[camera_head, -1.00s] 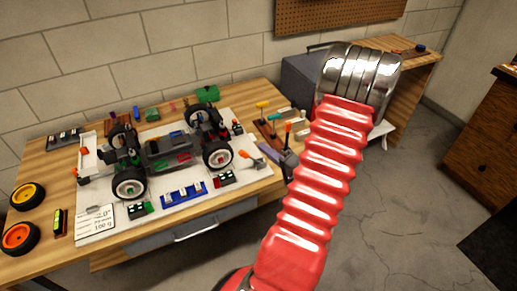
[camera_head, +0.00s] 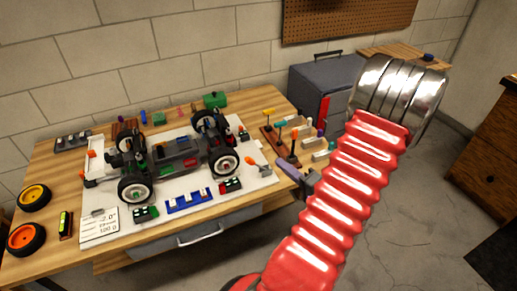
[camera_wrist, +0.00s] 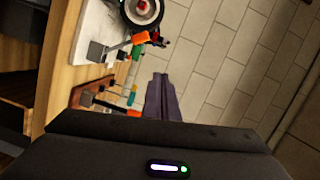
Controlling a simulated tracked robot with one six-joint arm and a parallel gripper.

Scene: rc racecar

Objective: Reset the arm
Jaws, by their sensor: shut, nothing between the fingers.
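My arm (camera_head: 340,195), in a red ribbed sleeve with a metal collar, rises across the right of the head view. My gripper (camera_head: 307,184) shows partly beside the sleeve, near the bench's right edge; the sleeve hides the rest. In the wrist view my gripper (camera_wrist: 161,84) has its grey-purple fingers together, with nothing between them. The view there is turned sideways, and the fingers stand before the pale wall, apart from the bench items.
The wooden workbench (camera_head: 58,150) carries a racecar chassis (camera_head: 176,155) on a white board, a tool rack (camera_head: 272,140) and loose yellow (camera_head: 34,197) and orange wheels (camera_head: 25,239). A grey cabinet (camera_head: 325,85) stands behind. Open floor (camera_head: 415,225) lies to the right.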

